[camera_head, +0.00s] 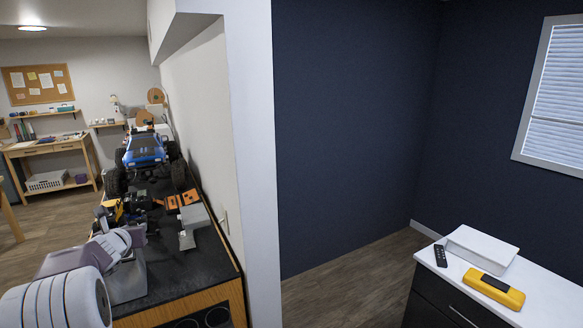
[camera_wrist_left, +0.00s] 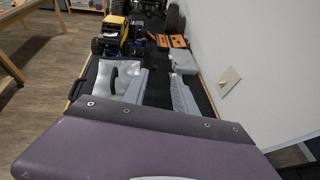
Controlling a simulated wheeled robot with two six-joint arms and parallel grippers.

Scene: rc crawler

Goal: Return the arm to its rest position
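My left arm comes in from the lower left of the head view, and its gripper (camera_head: 122,229) is over the near part of the dark workbench (camera_head: 200,265). In the left wrist view the two pale fingers of the left gripper (camera_wrist_left: 159,90) stand apart with dark bench top showing between them, and nothing is held. A silver-grey box with a black handle (camera_wrist_left: 115,78) is just beside the left finger; it also shows under the arm in the head view (camera_head: 126,281). My right arm and gripper are not in view.
A blue crawler truck (camera_head: 146,150) stands farther back on the bench. A smaller yellow vehicle (camera_wrist_left: 114,31), an orange case (camera_wrist_left: 171,41) and a grey box (camera_wrist_left: 172,61) lie nearer. A white wall (camera_head: 205,110) borders the bench on the right. A white-topped cabinet (camera_head: 540,300) stands far right.

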